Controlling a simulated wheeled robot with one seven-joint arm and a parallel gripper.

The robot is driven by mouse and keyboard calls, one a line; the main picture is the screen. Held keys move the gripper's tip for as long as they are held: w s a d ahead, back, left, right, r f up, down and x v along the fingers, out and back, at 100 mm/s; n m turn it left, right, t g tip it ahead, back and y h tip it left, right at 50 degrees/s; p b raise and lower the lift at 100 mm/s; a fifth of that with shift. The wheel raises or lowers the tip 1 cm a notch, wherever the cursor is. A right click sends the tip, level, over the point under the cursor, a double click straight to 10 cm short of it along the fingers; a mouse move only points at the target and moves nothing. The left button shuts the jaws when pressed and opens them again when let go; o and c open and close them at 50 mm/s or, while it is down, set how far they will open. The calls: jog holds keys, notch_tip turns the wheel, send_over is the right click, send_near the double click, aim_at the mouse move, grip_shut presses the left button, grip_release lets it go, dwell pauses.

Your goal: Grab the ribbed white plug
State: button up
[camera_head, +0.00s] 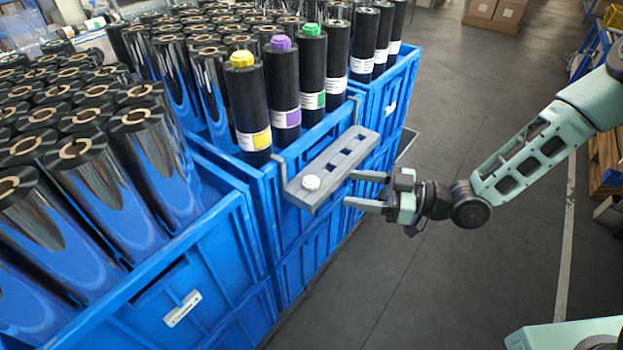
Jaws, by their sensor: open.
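The ribbed white plug (311,183) sits at the near left end of a grey holder tray (325,165) hung on the rim of a blue crate. The tray's other slots look dark and empty. My gripper (368,192) is open and empty, to the right of the tray. Its two grey fingers point left towards the tray, with the plug a short way beyond the fingertips. The fingers look apart from the plug. Their exact height relative to the tray is hard to tell from this view.
Black rolls with yellow (242,59), purple (280,43) and green (312,30) plugs stand behind the tray. Blue crates (225,235) hold many dark film rolls. The grey floor (460,270) to the right is open. Cardboard boxes (495,12) stand at the back.

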aim_at(320, 182)
jog(key=x, duration=0.3)
jog(key=p+x, duration=0.2)
jog(key=x, duration=0.2)
jog(key=shift+w+r, duration=0.15)
jog(key=shift+r, duration=0.05)
jog(key=shift+w+a+f, duration=0.1)
jog(key=shift+w+a, duration=0.05)
jog(key=shift+a, duration=0.4)
jog(key=c, duration=1.1)
